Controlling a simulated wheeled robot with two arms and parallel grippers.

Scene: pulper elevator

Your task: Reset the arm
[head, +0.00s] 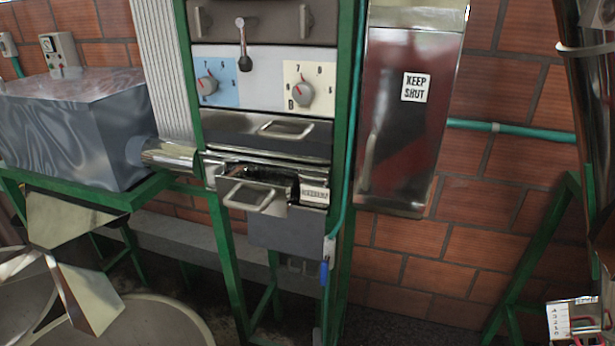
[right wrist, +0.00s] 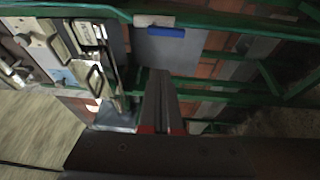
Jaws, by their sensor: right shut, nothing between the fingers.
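My right gripper (right wrist: 158,104) shows in the right wrist view as two dark grey fingers lying side by side, with red at their base. It is shut, with nothing visible between the fingers. The fingers are apart from the machine and point toward its green frame, which looks turned on its side there. My left gripper is not in view.
The machine has a drawer with a handle (head: 250,195), a knob panel (head: 265,79) and green posts. A blue-ended lever (head: 324,272) hangs below; its blue end also shows in the right wrist view (right wrist: 166,32). A "KEEP SHUT" cabinet (head: 395,140) stands right, a metal box (head: 75,130) left.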

